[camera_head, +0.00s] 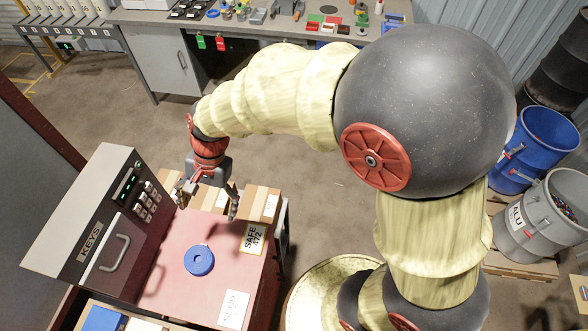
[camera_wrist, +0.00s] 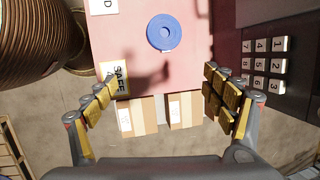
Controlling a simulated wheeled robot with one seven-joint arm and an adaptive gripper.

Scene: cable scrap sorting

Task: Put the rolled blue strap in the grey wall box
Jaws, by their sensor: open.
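The rolled blue strap (camera_head: 205,268) lies flat on a pinkish-red surface (camera_head: 170,283); it is a blue ring with a small centre. In the wrist view the strap (camera_wrist: 153,33) is at the top centre, beyond my fingertips. The grey wall box (camera_head: 119,180) stands at the left, marked KEYS, with a keypad, a small display and a handle on its front. Its front looks shut, and its inside is hidden. My gripper (camera_head: 208,200) is open and empty, above the far edge of the red surface and apart from the strap. Its spread fingers (camera_wrist: 161,78) also show in the wrist view.
Cardboard boxes (camera_head: 262,202) line the far edge of the red surface. A sign reading SAFE (camera_head: 254,238) and a white card (camera_head: 234,309) lie on its right side. A blue item (camera_head: 103,319) is at the near left. A workbench (camera_head: 270,27) and bins (camera_head: 545,215) stand farther off.

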